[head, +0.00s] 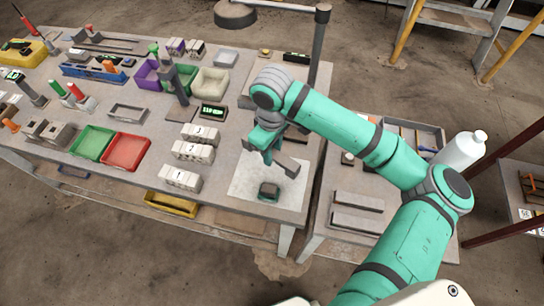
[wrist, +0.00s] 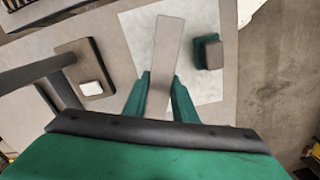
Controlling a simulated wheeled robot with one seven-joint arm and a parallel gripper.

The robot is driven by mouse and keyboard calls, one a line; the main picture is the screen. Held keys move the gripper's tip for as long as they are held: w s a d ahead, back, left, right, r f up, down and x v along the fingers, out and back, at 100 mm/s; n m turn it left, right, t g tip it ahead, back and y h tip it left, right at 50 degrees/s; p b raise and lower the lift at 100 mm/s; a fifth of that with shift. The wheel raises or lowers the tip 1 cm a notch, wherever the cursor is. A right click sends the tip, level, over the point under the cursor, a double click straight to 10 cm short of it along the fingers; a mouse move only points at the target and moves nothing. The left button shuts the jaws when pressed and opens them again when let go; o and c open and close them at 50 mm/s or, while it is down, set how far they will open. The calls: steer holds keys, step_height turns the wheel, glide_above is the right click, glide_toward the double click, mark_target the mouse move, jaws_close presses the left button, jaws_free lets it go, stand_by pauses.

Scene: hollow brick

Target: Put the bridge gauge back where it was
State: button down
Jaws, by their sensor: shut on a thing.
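My gripper (head: 268,152) is above the white sheet at the right end of the workbench. It is shut on a flat grey bar (wrist: 166,50), which looks like the bridge gauge. In the wrist view the green fingers (wrist: 158,98) pinch the bar from both sides, and it points away from the gripper. In the head view the bar (head: 285,164) shows dark and tilted, partly hidden by the fingers. It appears clear of the sheet. A small green block with a grey-brown top (head: 268,190) sits on the sheet, apart from the bar; it also shows in the wrist view (wrist: 208,52).
The white sheet (head: 243,187) has bare room around the block. Numbered white blocks (head: 193,152) stand to its left. A lamp post (head: 318,50) rises behind my gripper. A side table at right holds two grey bars (head: 357,201), a tray and a white bottle (head: 460,150).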

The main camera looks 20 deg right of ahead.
steer(key=shift+w+f, duration=0.1)
steer(key=shift+f, duration=1.5)
steer(key=shift+f, duration=0.1)
steer(key=c, duration=1.5)
jaws_free()
steer(key=shift+o, duration=0.2)
steer(key=shift+d, duration=0.1)
step_height(320, 180, up, 12)
steer(key=shift+r, duration=0.1)
